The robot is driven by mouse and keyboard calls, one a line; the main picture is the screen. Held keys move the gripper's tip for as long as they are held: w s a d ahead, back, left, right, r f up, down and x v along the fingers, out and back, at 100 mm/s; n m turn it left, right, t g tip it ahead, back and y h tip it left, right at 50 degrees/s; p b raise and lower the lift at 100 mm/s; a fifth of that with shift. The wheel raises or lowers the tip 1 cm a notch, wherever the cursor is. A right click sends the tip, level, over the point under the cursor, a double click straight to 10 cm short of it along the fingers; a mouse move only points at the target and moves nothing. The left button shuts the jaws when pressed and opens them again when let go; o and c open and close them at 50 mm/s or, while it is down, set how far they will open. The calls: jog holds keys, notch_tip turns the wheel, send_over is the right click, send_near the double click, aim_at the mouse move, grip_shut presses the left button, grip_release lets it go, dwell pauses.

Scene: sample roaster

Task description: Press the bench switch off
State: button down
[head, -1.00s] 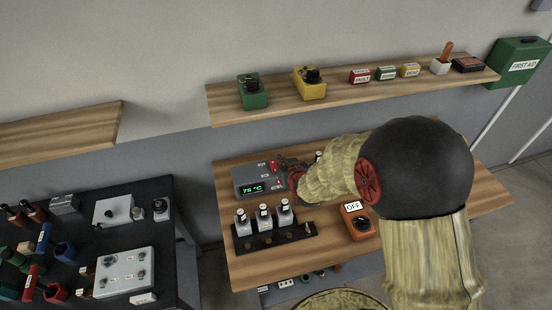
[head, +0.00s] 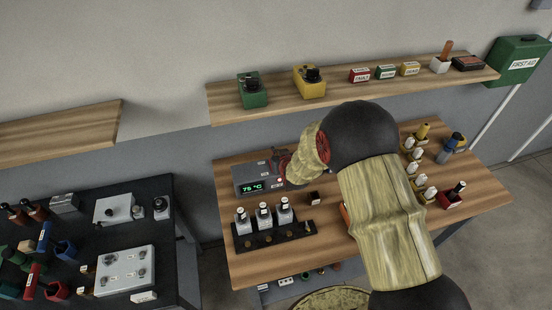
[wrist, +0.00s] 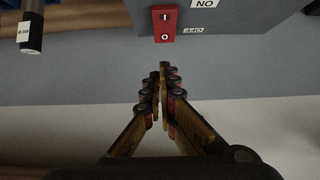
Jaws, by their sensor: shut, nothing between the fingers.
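A red rocker switch (wrist: 164,24) with I and O marks sits on a blue-grey housing (wrist: 235,15) at the top of the wrist view. An ON label (wrist: 204,4) and an OFF label (wrist: 193,30) stand beside it, upside down in this view. My gripper (wrist: 161,68) is shut and empty, its fingertips just below the switch in the picture; a gap shows between them, and I cannot tell its depth. In the head view my gripper (head: 281,158) is at the grey unit (head: 243,175) with the green 75 °C display, partly covering it.
An orange box (head: 345,214) is mostly hidden by my arm. Several bottles stand at the bench's right. A wooden shelf (head: 350,95) hangs above.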

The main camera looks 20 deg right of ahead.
jog(key=shift+w+f, duration=0.15)
jog(key=shift+f, duration=0.8)
jog(key=shift+w+f, duration=0.15)
jog(key=shift+f, duration=0.75)
jog(key=shift+w+f+g, duration=0.35)
jog(key=shift+w+g, duration=0.05)
jog(key=shift+g, duration=0.2)
jog(key=shift+f+b, duration=0.25)
jog(key=shift+b, duration=0.1)
jog(key=shift+r, duration=0.15)
jog(key=shift+s, duration=0.15)
